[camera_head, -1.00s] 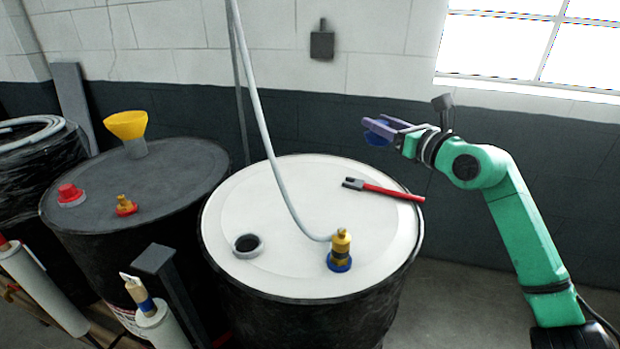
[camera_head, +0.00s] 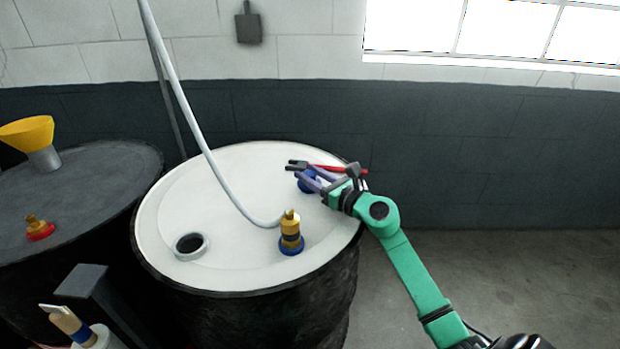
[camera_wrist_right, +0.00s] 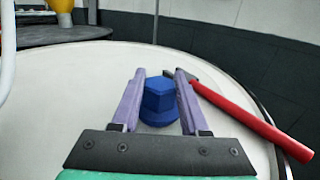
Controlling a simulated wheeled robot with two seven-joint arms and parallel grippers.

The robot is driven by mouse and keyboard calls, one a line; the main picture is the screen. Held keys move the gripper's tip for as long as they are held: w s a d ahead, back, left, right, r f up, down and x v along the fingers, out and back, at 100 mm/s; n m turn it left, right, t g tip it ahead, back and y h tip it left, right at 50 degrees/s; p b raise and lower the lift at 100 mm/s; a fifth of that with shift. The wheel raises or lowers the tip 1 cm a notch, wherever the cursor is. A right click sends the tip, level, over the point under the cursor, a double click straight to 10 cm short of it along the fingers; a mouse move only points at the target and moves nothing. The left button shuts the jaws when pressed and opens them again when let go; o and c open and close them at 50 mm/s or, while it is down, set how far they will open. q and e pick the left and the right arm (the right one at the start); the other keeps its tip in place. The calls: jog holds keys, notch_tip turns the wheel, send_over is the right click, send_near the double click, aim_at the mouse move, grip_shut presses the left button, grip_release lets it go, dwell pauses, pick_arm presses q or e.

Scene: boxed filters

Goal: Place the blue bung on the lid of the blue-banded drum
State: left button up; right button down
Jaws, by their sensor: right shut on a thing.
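The blue bung (camera_head: 306,184) is between the purple fingers of my right gripper (camera_head: 310,174), over the right part of the white drum lid (camera_head: 230,165). In the right wrist view the blue bung (camera_wrist_right: 159,97) has a hexagonal top over a wider round base, and the right gripper (camera_wrist_right: 160,73) is shut on it. Whether its base touches the lid is hard to tell. The lid carries a brass fitting with a blue ring (camera_head: 291,240) and an open grey-rimmed hole (camera_head: 190,245). My left gripper is not in view.
A red-handled tool (camera_wrist_right: 245,118) lies on the lid close to the right finger. A pale hose (camera_head: 190,105) runs down to the brass fitting. A dark drum (camera_head: 90,195) at left bears a yellow funnel (camera_head: 28,132) and a red-ringed brass fitting (camera_head: 40,229).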

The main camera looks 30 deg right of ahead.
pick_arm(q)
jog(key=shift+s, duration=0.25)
pick_arm(e)
jog(key=shift+w, duration=0.1)
jog(key=shift+f, duration=0.1)
jog(key=shift+c, duration=2.1)
grip_release()
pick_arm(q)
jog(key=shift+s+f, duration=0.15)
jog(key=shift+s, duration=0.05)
pick_arm(e)
jog(key=shift+r, duration=0.25)
jog(key=b+v, duration=0.2)
jog(key=v, duration=0.3)
jog(key=b+v, duration=0.1)
jog(key=v, duration=0.5)
jog(key=shift+f+b, duration=0.25)
jog(key=shift+b, duration=0.15)
jog(key=shift+s+d+r, duration=0.1)
jog(key=shift+s+r, duration=0.05)
jog(key=shift+s, duration=0.45)
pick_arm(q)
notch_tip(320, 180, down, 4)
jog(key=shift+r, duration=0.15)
